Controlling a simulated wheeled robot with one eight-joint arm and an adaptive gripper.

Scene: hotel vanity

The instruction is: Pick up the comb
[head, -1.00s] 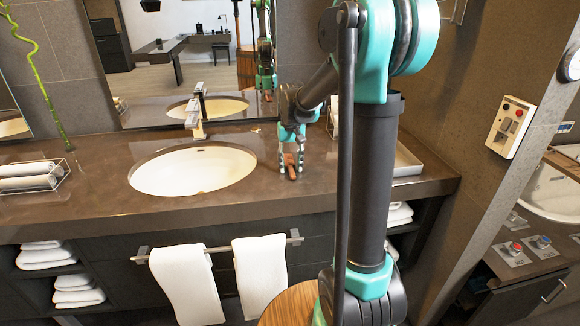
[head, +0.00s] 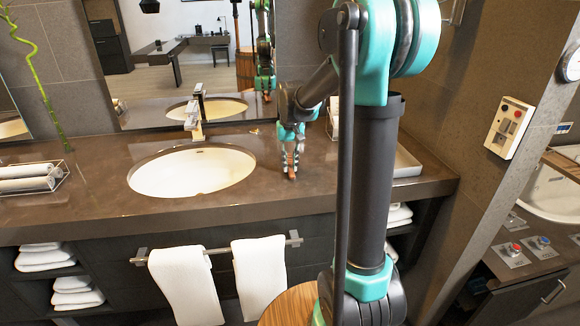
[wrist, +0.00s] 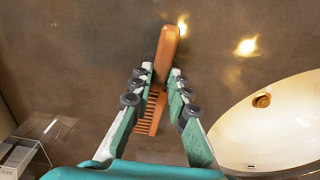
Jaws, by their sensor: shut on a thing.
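The comb (wrist: 167,47) is orange-brown, with a plain handle and a row of teeth (wrist: 150,118). It lies between the two fingers of my gripper (wrist: 160,72) in the wrist view, over the brown counter. My gripper is shut on it, with the handle reaching out past the fingertips. In the head view my gripper (head: 291,164) points down at the counter right of the sink, and a small part of the comb (head: 290,170) shows between the fingers. Whether the comb touches the counter I cannot tell.
The white sink (head: 190,171) is left of my gripper, with a faucet (head: 194,118) behind it. A pale tray (head: 407,164) stands to the right, partly behind my arm. A rack of rolled towels (head: 30,178) is at the far left. The mirror (head: 190,60) rises behind the counter.

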